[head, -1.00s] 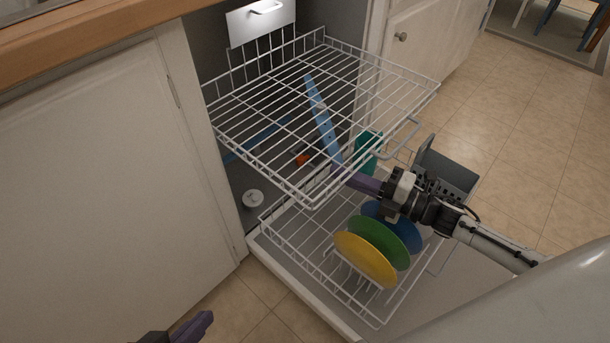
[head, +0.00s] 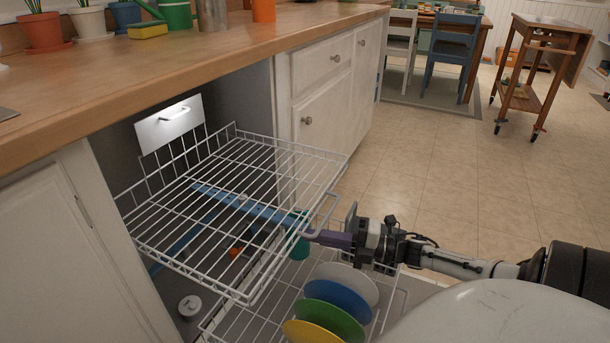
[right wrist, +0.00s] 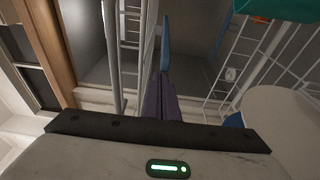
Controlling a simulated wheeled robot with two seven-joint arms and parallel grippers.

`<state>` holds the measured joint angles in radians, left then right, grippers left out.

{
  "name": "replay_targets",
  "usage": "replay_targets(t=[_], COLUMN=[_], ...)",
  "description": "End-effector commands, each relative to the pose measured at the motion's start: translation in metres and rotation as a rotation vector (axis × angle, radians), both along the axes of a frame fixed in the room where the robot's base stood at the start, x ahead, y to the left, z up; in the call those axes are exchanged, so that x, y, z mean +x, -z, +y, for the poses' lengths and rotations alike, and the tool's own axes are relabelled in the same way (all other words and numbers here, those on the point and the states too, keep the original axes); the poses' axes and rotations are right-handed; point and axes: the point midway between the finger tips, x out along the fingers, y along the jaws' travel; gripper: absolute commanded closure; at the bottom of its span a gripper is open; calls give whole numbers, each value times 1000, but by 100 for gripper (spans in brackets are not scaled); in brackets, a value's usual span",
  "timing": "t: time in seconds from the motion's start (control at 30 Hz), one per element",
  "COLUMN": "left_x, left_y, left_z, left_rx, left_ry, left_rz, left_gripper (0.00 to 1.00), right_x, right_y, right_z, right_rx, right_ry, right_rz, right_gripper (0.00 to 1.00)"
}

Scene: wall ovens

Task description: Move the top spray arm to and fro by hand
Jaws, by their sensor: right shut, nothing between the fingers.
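The top spray arm (head: 258,208) is a long blue bar beneath the white wire upper rack (head: 165,223) in the head view, partly hidden by the wires. Its near end reaches the rack's front side. My right gripper (head: 312,236), with purple fingers, is shut and empty by that near end; I cannot tell whether they touch. In the right wrist view the closed fingers (right wrist: 162,80) point at a narrow blue bar (right wrist: 166,42), apparently the spray arm. My left gripper is out of view.
The lower rack (head: 215,320) holds a row of coloured plates (head: 338,298). A teal cup (head: 299,246) stands close to my right fingers. Another blue spray arm (head: 182,243) lies lower in the dishwasher. Floor (head: 440,170) to the right is open.

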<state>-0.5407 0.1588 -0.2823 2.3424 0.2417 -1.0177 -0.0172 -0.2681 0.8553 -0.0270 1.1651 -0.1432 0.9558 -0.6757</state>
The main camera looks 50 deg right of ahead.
Motion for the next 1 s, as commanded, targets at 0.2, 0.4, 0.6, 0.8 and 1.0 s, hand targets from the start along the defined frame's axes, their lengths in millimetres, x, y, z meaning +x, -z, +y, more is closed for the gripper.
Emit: replay_targets(t=[0.2, 0.4, 0.6, 0.8, 1.0], left_x=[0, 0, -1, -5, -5], left_y=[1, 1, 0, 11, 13], left_z=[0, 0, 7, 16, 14], left_rx=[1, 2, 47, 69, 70], left_ry=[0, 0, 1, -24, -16], left_rz=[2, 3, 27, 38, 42], left_gripper=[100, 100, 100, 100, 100], right_x=[0, 0, -5, -22, -40], right_y=[0, 0, -5, 1, 2], right_z=[0, 1, 19, 13, -26], right_rx=[0, 0, 3, -6, -4], right_ry=[-1, -1, -10, -15, -16], right_rz=[0, 0, 1, 4, 3], right_gripper=[100, 100, 100, 100, 100])
